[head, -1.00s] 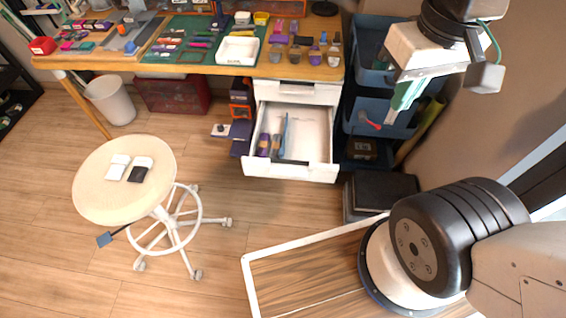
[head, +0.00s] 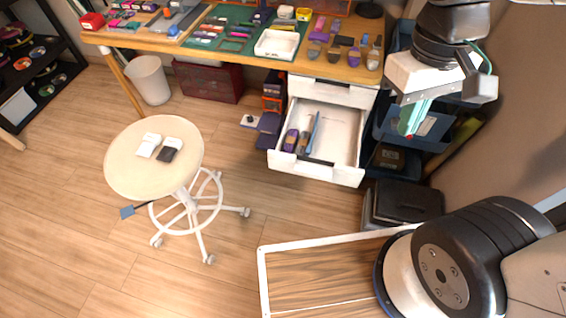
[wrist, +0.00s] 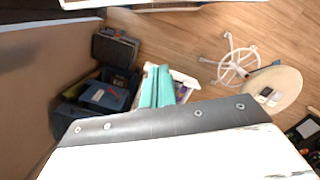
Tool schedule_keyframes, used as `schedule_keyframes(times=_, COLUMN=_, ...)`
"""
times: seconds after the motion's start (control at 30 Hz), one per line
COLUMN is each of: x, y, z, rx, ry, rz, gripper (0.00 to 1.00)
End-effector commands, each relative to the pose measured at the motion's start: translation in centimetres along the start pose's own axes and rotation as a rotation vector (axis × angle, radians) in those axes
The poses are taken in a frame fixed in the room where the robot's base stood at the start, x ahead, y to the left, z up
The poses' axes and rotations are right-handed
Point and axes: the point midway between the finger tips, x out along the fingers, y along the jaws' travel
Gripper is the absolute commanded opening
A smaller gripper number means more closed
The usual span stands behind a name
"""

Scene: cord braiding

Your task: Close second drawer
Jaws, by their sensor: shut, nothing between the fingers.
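The white drawer unit (head: 333,93) stands under the right end of the workbench. Its second drawer (head: 316,171) is pulled well out, with a purple item, a blue tool and other small things inside. My gripper (head: 411,120) has teal fingers, shut and empty, in the air to the right of the open drawer and apart from it. In the wrist view the teal fingertips (wrist: 157,72) cover part of the open drawer (wrist: 184,80). The top drawer above it looks shut.
Blue bins (head: 390,128) fill the space right of the drawer unit, by the wall. A black case (head: 404,203) lies on the floor before them. A round stool (head: 120,172) stands left. The floor before the drawer is clear.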

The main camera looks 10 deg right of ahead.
Motion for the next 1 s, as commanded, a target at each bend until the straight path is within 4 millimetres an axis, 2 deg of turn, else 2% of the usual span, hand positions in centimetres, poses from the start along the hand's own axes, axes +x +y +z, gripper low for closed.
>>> schedule_keyframes(times=0.03, x=1.1, y=-0.5, z=-0.8, rx=-0.056, ry=-0.064, rz=0.028, gripper=0.0)
schedule_keyframes(times=0.2, x=4.2, y=-1.3, z=-3.2, rx=-0.233, ry=-0.221, rz=0.162, gripper=0.0)
schedule_keyframes(times=0.57, x=11.9, y=-3.4, z=-9.4, rx=-0.674, ry=-0.465, rz=0.544, gripper=0.0)
schedule_keyframes(times=0.77, x=17.2, y=-5.5, z=-13.1, rx=-0.962, ry=-0.55, rz=0.777, gripper=0.0)
schedule_keyframes(times=1.0, x=25.3, y=-9.3, z=-17.1, rx=-1.357, ry=-0.599, rz=1.05, gripper=0.0)
